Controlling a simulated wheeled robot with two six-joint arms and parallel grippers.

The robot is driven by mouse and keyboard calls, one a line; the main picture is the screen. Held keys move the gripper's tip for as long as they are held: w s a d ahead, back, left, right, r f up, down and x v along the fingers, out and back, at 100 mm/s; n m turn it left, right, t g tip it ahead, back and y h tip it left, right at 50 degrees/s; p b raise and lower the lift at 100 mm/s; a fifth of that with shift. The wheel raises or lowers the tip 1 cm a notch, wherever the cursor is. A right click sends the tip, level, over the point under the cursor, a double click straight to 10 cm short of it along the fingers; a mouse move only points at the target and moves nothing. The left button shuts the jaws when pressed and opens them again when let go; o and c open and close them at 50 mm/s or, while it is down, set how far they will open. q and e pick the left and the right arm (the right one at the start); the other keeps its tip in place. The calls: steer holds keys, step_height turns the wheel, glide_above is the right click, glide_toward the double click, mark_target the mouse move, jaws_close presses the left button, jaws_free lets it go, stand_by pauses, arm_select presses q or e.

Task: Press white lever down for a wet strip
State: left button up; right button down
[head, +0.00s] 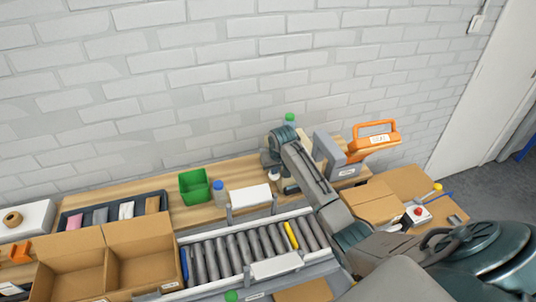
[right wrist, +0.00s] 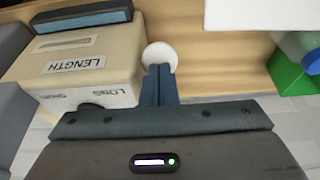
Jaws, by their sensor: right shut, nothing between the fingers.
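A cream tape machine (right wrist: 85,65) marked LENGTH, with LONG and SHORT on its front, fills the left of the right wrist view. In the head view my right arm hides most of it. The round white knob of the white lever (right wrist: 160,54) shows beside the machine, just beyond my right fingertips (right wrist: 159,70). The fingers are shut and empty, and overlap the knob's lower edge in the picture; I cannot tell whether they touch it. In the head view my right gripper (head: 271,169) is small and partly hidden by its wrist. My left gripper is not in view.
A green bin (head: 194,186) and a blue-capped bottle (head: 219,193) stand on the wooden bench left of my right gripper. A roller conveyor (head: 245,252) runs in front. An open carton (head: 105,262) stands left; an orange-handled tool (head: 372,142) is at the right.

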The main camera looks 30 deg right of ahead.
steer(key=shift+f, duration=0.8)
steer(key=shift+s+f, duration=0.1)
stand_by(0.4)
step_height(320, 180, up, 10)
steer(key=w, duration=0.2)
steer(key=shift+w+d, duration=0.2)
steer(key=shift+d, duration=0.05)
stand_by(0.9)
stand_by(0.7)
step_height(320, 180, up, 5)
steer(key=shift+r, duration=0.1)
stand_by(0.4)
